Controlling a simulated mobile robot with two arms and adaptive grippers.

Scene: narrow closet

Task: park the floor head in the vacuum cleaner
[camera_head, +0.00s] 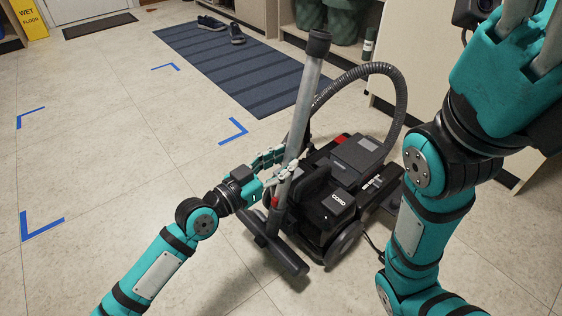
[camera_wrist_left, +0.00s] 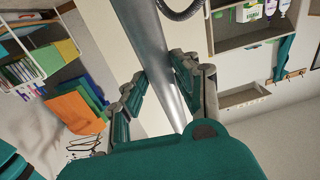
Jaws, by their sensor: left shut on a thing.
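The vacuum cleaner (camera_head: 352,160) is a black and grey wheeled unit on the tiled floor in the head view. Its metal wand (camera_head: 305,105) stands tilted beside the body, with a dark grip at the top. The dark floor head (camera_head: 275,245) is at the wand's lower end, low at the front left of the body. I cannot tell whether it is seated in the cleaner. My left gripper (camera_head: 277,168) is shut on the wand; the left wrist view shows the metal tube (camera_wrist_left: 158,65) between its fingers. My right gripper (camera_head: 520,25) is raised at upper right, its fingertips cut off.
A ribbed hose (camera_head: 400,90) arches behind the cleaner. A striped blue mat (camera_head: 235,65) with shoes lies behind. Blue tape corners (camera_head: 40,225) mark open floor at left. A pale cabinet (camera_head: 420,60) stands close at right.

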